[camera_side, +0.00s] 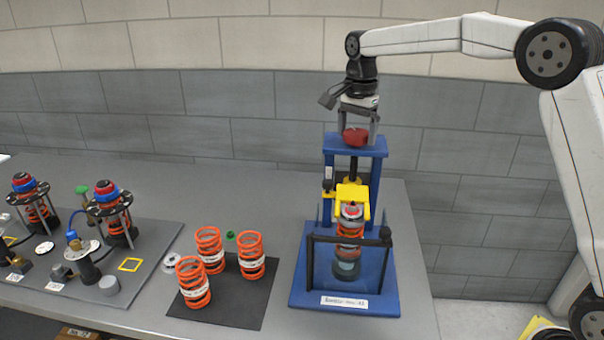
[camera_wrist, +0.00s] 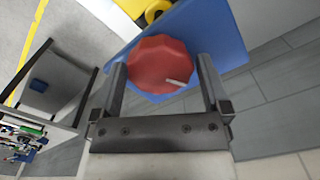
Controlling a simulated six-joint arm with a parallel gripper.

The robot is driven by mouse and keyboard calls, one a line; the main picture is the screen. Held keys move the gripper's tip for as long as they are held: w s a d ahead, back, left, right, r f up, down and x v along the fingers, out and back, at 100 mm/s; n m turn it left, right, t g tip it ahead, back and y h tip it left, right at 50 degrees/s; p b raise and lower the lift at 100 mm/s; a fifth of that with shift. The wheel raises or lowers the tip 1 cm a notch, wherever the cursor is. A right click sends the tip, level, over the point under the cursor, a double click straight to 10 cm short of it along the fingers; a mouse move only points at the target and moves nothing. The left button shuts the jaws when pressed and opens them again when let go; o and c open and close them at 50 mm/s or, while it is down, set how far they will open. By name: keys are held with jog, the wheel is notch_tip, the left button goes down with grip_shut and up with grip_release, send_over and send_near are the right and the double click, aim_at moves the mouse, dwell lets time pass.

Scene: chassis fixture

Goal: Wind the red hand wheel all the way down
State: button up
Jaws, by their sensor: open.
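The red hand wheel (camera_side: 355,136) sits on top of the blue press frame (camera_side: 329,160). In the wrist view the wheel (camera_wrist: 150,66) is faceted, with a pale mark on its face. My gripper (camera_side: 358,134) points down from above, its two fingers on either side of the wheel. In the wrist view my gripper (camera_wrist: 162,80) is open, and the wheel lies between and beyond the fingertips. I cannot tell whether either finger touches it. Below the wheel, a yellow pressing piece (camera_side: 352,193) stands over an orange spring assembly (camera_side: 349,232) in the press.
A black guard bar (camera_side: 350,241) crosses the press front. Several loose orange springs (camera_side: 209,250) stand on a black mat (camera_side: 239,303) to the left. Finished-looking strut assemblies (camera_side: 110,212) stand on a grey board further left. A grey wall is behind.

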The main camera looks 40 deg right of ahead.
jog(key=n, duration=0.3)
jog(key=shift+n, duration=0.4)
jog(key=n, duration=0.4)
